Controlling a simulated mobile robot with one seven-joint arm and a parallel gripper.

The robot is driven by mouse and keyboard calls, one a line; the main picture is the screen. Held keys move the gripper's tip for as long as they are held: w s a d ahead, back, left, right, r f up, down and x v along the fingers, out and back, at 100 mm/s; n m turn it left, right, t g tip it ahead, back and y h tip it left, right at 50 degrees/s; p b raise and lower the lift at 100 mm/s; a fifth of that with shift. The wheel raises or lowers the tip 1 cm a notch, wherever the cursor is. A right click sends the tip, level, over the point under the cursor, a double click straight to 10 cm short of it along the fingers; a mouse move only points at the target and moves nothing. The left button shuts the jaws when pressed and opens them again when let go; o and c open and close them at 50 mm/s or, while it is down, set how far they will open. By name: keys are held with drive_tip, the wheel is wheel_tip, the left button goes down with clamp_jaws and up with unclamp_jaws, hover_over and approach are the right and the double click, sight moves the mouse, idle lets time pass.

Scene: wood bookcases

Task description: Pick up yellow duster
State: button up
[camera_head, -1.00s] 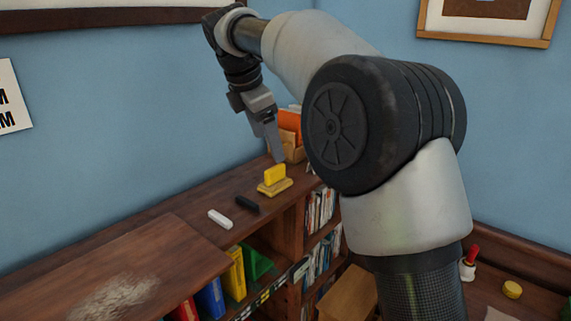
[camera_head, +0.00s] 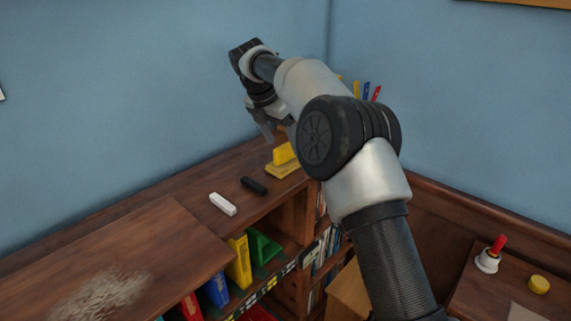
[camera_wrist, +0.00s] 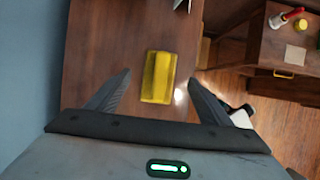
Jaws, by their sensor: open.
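The yellow duster (camera_head: 284,158) is a yellow block on a flatter yellow base. It lies on the wooden bookcase top, near the wall, in the head view. In the wrist view, a yellow block that looks like the duster (camera_wrist: 158,77) shows between the two fingers. My gripper (camera_head: 267,130) is open and empty, above and slightly left of the duster in the head view. Its spread fingers also show in the wrist view (camera_wrist: 159,75). How high the fingers are above the duster is hard to tell.
A black block (camera_head: 254,186) and a white block (camera_head: 222,204) lie on the bookcase top (camera_head: 140,235), left of the duster. Several coloured books stand below. Blue walls rise behind. A bell with a red handle (camera_head: 489,256) and a yellow disc (camera_head: 539,284) sit at the right.

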sight(289, 154)
drive_tip(key=x, duration=0.6)
drive_tip(key=shift+w+d+f, duration=0.15)
drive_tip(key=shift+w+d, duration=0.05)
drive_tip(key=shift+w, duration=0.05)
drive_tip(key=c, duration=1.2)
drive_tip(key=shift+o, duration=0.2)
wheel_tip(289, 154, up, 10)
drive_tip(key=p, duration=0.2)
drive_tip(key=shift+p, duration=0.3)
drive_tip(key=o, duration=0.4)
drive_tip(key=shift+c, duration=1.3)
